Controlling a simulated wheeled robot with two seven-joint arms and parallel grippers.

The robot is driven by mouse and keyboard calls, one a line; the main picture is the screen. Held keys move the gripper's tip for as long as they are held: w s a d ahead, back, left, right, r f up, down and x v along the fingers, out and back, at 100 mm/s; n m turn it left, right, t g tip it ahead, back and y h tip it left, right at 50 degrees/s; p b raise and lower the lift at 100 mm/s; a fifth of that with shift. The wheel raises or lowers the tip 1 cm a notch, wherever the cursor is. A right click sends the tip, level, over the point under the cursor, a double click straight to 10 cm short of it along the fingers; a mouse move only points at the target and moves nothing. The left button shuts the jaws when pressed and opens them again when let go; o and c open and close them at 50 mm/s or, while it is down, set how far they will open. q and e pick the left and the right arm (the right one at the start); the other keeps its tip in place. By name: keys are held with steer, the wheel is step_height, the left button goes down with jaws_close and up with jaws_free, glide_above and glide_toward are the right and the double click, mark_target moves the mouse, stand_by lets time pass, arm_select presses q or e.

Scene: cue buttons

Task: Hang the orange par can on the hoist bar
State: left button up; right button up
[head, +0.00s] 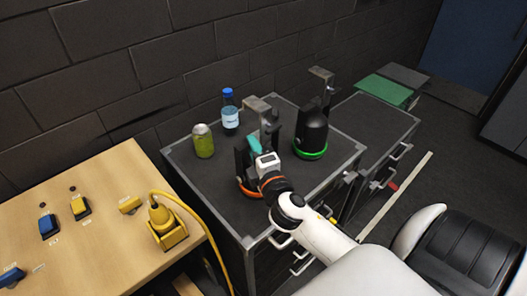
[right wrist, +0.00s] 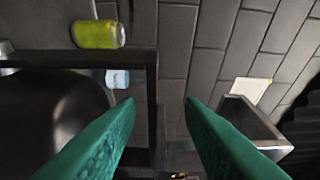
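The orange par can is a black lamp body (head: 241,158) with an orange ring at its base, standing on the dark cabinet top. A grey clamp (head: 257,106) rises above it. My right gripper (head: 256,146) is at the orange par can and hides part of it. In the right wrist view its green fingers (right wrist: 158,106) are apart, with a dark upright bar (right wrist: 151,85) showing between them. The black body (right wrist: 50,115) shows at left and the grey clamp (right wrist: 255,125) at right. I cannot tell if the fingers touch it. My left gripper and the hoist bar are not in view.
A green-ringed par can (head: 312,136) stands close on the right. A green can (head: 203,142) and water bottle (head: 230,113) stand behind left. The wooden desk (head: 100,225) holds blue and yellow buttons and a yellow corded device (head: 166,228). A brick wall is behind.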

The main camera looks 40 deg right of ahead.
steer(key=b+v, duration=0.2)
steer(key=v, duration=0.6)
steer(key=shift+s, duration=0.1)
